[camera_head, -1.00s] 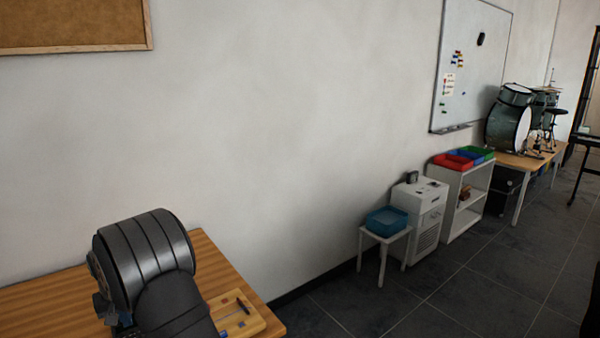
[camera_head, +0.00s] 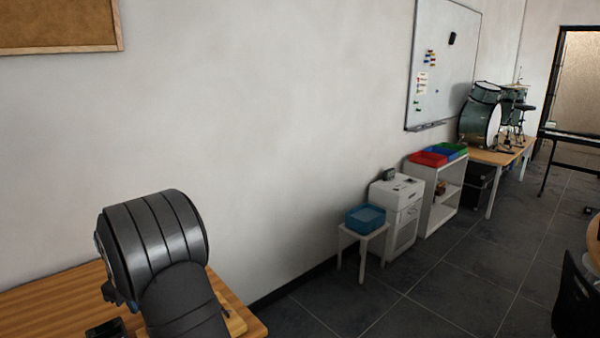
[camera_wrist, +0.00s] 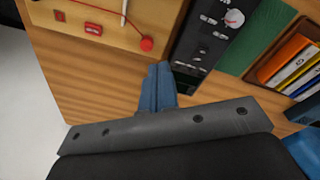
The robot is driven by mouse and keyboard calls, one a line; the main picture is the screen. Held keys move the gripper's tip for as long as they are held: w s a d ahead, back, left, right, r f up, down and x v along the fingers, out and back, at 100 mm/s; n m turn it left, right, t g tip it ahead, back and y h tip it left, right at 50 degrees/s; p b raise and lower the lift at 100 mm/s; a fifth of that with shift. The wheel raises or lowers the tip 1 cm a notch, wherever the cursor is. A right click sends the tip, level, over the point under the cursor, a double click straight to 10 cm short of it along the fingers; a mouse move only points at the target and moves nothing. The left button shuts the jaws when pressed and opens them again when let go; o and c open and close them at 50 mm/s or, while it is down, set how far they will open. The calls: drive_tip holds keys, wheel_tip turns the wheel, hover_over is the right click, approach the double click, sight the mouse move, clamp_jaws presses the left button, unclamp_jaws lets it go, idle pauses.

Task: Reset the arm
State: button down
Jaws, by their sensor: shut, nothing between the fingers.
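My gripper (camera_wrist: 158,86) shows in the wrist view with its blue fingers together and nothing between them. It is over a wooden table (camera_wrist: 95,95), beside a wooden board and a black panel. Whether the fingertips touch the table or the panel, I cannot tell. In the head view, my dark arm bulks over the wooden table (camera_head: 50,292) at lower left and hides much of its top. The gripper itself is not clear in that view.
The black panel (camera_wrist: 208,35) has knobs. A wooden tray (camera_wrist: 268,75) holds colored items. A white stool (camera_head: 362,236) with a blue bin (camera_head: 366,219), a white cabinet (camera_head: 396,205) and a shelf (camera_head: 440,190) line the wall. Dark floor is open.

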drive_tip(key=shift+w+d+r+n, duration=0.25)
drive_tip(key=shift+d+n, duration=0.3)
drive_tip(key=shift+d, duration=0.2)
drive_tip(key=shift+w+d+r+n, duration=0.2)
drive_tip(key=shift+d+n, duration=0.4)
drive_tip(key=shift+d, duration=0.2)
drive_tip(key=shift+w+d+r+n, duration=0.15)
drive_tip(key=shift+w+d+n, duration=0.1)
drive_tip(key=shift+d+n, duration=0.4)
drive_tip(key=s+a+f+m, duration=0.3)
drive_tip(key=s+a+m, duration=0.1)
drive_tip(key=a+m, duration=0.4)
drive_tip(key=shift+a, duration=1.25)
drive_tip(key=shift+d, duration=0.1)
